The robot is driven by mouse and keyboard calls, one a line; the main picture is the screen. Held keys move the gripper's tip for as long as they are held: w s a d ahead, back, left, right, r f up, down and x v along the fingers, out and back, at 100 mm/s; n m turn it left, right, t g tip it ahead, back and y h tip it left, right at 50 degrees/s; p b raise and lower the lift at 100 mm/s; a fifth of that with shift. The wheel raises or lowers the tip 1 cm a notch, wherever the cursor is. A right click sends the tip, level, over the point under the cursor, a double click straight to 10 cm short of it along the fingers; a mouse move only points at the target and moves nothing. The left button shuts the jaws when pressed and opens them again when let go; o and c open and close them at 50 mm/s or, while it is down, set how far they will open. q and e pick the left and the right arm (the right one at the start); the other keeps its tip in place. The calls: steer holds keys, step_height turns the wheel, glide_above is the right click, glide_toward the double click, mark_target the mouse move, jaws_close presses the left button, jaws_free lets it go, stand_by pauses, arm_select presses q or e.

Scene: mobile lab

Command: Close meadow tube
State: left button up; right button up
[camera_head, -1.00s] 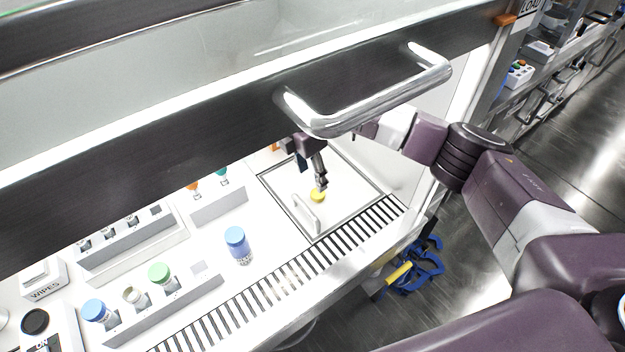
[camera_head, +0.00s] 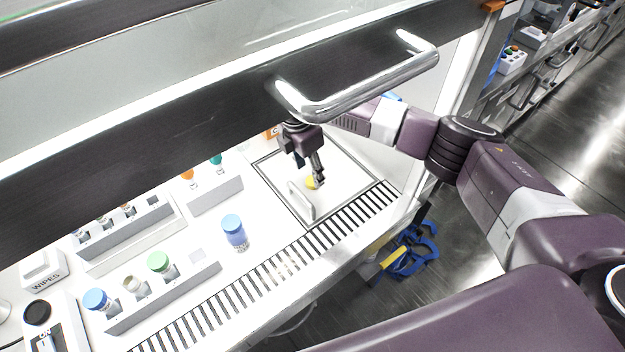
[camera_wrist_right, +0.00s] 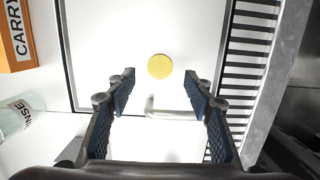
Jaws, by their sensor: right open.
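A round yellow cap (camera_head: 312,183) lies on the white framed panel (camera_head: 342,167) in the cabinet. My right gripper (camera_head: 319,182) is open and empty, pointing down close to the cap. In the right wrist view the cap (camera_wrist_right: 160,66) lies just beyond and between the open fingertips (camera_wrist_right: 160,84), with no visible contact. An uncapped tube (camera_head: 134,286) stands in the front rack (camera_head: 165,298), between a blue-capped tube (camera_head: 96,300) and a green-capped tube (camera_head: 159,263). No name is readable on these tubes. My left gripper is not in view.
A blue-capped bottle (camera_head: 234,232) stands alone behind the slotted vent strip (camera_head: 270,278). A white handle (camera_head: 302,206) rises from the panel near the cap. More racks stand at left.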

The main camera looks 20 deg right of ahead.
mark_target(312, 180)
steer(key=shift+w+d+f, duration=0.1)
steer(key=shift+d+f, duration=0.1)
steer(key=shift+f, duration=0.75)
steer(key=shift+w+d+f, duration=0.1)
steer(key=shift+d+f, duration=0.1)
steer(key=shift+f, duration=0.75)
steer(key=shift+c, duration=0.4)
steer(key=c, duration=0.7)
